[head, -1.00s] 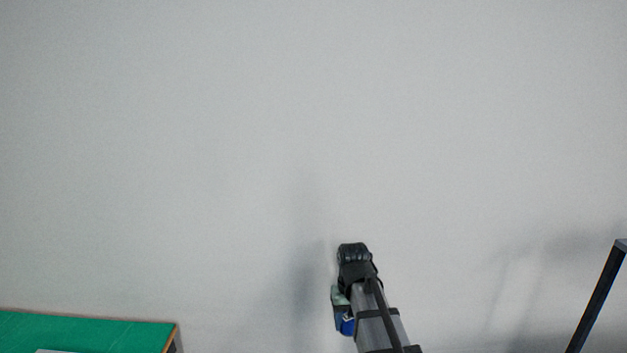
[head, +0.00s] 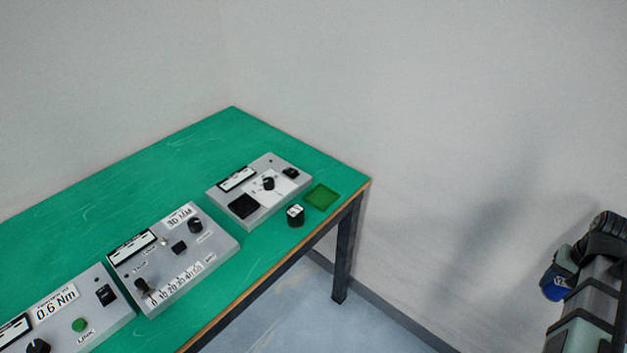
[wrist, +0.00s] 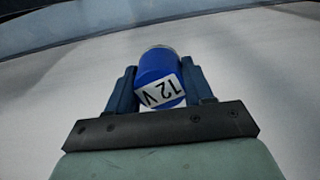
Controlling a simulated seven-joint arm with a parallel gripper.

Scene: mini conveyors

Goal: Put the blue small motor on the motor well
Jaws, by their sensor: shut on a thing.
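The blue small motor (wrist: 153,72) is a blue cylinder with a white "12 V" label, upside down in the wrist view. My gripper (wrist: 160,88) is shut on it, one finger on each side. In the head view my arm is at the far right, well away from the table, and its fingers cannot be made out. No part is labelled as the motor well. A dark square (head: 243,206) on the farthest grey panel (head: 218,193) and a shallow green square tray (head: 321,197) beside that panel are both in view; I cannot tell which it is.
A black cylinder with a white top label (head: 295,216) stands by the tray near the edge of the green table (head: 170,165). More grey panels with knobs (head: 222,240) and (head: 112,318) line the front. Open floor (head: 330,325) lies between table and arm.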

